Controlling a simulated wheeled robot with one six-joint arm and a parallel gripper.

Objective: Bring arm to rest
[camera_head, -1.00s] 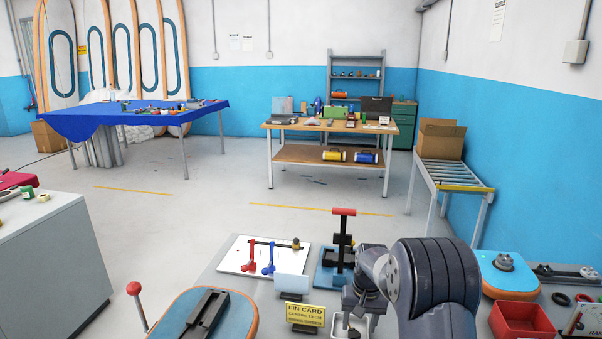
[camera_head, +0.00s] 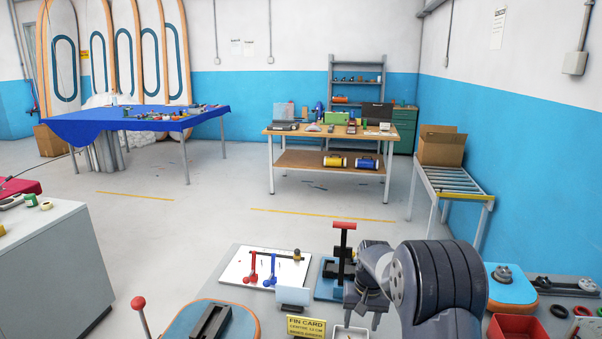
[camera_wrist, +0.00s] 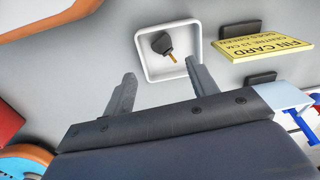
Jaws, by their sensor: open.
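My arm is folded at the lower right of the head view, over the grey bench. My gripper (camera_head: 362,311) points down there, partly hidden by my own arm. In the wrist view my gripper (camera_wrist: 160,82) has its two fingers wide apart with nothing between them. Beyond the fingertips is a small white tray (camera_wrist: 152,70) holding a dark knob-like piece with a brass-coloured tip (camera_wrist: 164,45). The tray's rim also shows in the head view (camera_head: 350,331), below the gripper.
A yellow fin card sign (camera_head: 306,327) stands left of the tray. A white board with red and blue clamps (camera_head: 240,272) and a blue-based stand with a red handle (camera_head: 344,226) are behind. A red bin (camera_head: 515,328) is at right. Open floor lies beyond.

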